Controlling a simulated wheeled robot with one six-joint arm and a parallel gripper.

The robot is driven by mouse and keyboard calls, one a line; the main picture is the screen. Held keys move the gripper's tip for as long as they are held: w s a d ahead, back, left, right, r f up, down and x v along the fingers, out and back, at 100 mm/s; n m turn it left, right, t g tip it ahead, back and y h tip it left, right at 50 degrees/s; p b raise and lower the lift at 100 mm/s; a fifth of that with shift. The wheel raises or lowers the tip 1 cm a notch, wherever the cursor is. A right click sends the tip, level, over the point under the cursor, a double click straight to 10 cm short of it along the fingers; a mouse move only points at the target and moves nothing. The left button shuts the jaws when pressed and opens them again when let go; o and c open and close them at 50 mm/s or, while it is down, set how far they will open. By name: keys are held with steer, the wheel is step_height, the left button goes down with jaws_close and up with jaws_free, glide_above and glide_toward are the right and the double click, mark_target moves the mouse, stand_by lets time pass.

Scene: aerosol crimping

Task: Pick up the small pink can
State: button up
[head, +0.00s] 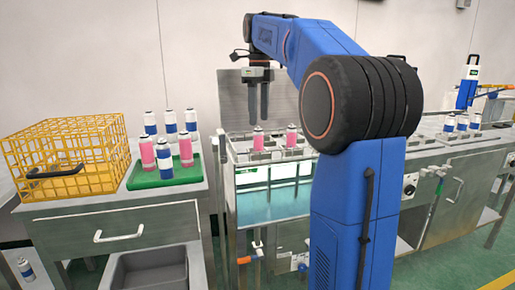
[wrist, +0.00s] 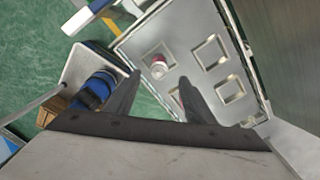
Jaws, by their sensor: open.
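A small pink can (head: 258,141) with a pale top stands upright in the metal rack, just below my gripper (head: 258,119). A second small pink can (head: 292,136) stands to its right in the same rack. In the wrist view a pink can with a pale top (wrist: 158,67) shows beyond and between the fingertips of my gripper (wrist: 155,80). Another pinkish can (wrist: 175,97) is partly hidden by the right finger. My gripper is open and empty, pointing down, with its fingertips above the nearest can.
The metal rack (wrist: 211,51) has several square openings and sits over a lit water tank (head: 270,203). At left, a green tray (head: 150,184) holds taller pink cans and blue-and-white cans beside a yellow wire basket (head: 60,160). More cans (head: 462,122) stand at far right.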

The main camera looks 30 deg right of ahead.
mark_target(258, 140)
steer(key=shift+a+f, duration=0.15)
steer(key=shift+f, duration=4.5)
steer(key=c, duration=1.2)
